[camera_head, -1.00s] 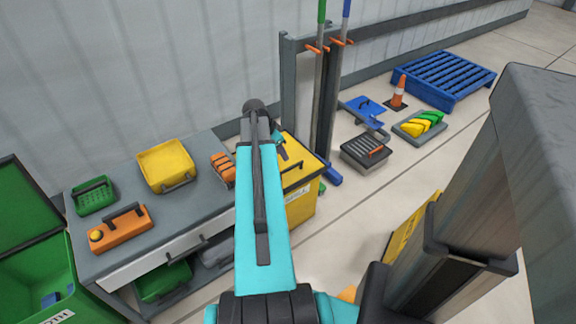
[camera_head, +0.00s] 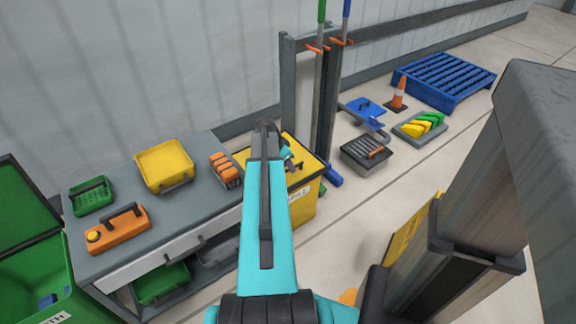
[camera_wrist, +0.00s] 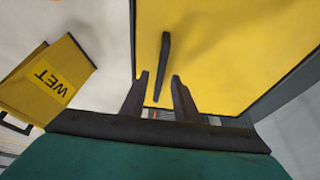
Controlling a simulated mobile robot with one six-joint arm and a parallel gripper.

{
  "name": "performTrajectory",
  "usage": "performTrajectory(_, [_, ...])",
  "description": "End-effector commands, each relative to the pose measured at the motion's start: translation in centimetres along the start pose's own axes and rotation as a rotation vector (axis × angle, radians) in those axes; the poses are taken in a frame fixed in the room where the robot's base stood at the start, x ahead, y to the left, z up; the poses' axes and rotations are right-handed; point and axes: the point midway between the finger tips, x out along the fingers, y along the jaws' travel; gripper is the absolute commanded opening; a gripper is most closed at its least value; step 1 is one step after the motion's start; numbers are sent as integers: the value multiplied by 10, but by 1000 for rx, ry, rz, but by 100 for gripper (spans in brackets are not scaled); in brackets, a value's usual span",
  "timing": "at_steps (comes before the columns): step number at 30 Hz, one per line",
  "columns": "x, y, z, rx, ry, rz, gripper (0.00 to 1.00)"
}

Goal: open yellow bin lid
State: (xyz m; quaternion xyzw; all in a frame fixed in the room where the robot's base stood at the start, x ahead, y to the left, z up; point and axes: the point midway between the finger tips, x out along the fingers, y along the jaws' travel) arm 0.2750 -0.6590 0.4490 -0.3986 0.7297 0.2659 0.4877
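The yellow bin (camera_head: 305,207) stands at the right end of the grey workbench, partly hidden by my arm. Its yellow lid (camera_head: 310,162) lies flat and closed. In the wrist view the lid (camera_wrist: 225,45) fills the upper middle, with a dark bar handle (camera_wrist: 164,60) across it. My gripper (camera_wrist: 160,82) is open, and the near end of the handle shows between its fingertips. I cannot tell whether the fingers touch the handle. In the head view my gripper (camera_head: 291,160) is over the lid, mostly hidden behind my arm.
The workbench (camera_head: 150,235) holds a green basket (camera_head: 91,196), a yellow tray (camera_head: 163,164) and an orange box (camera_head: 117,232). An open green bin (camera_head: 30,270) stands at left. A post with upright poles (camera_head: 325,100) rises behind the yellow bin.

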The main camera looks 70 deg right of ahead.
Motion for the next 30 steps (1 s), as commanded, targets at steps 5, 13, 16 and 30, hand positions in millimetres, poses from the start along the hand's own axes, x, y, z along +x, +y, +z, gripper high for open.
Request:
performTrajectory(5, [0,0,0,0,0,0,18])
performTrajectory(13, [0,0,0,0,0,0,0])
performTrajectory(16, [0,0,0,0,0,0,0])
performTrajectory(30, [-24,-19,8,-49,0,45,0])
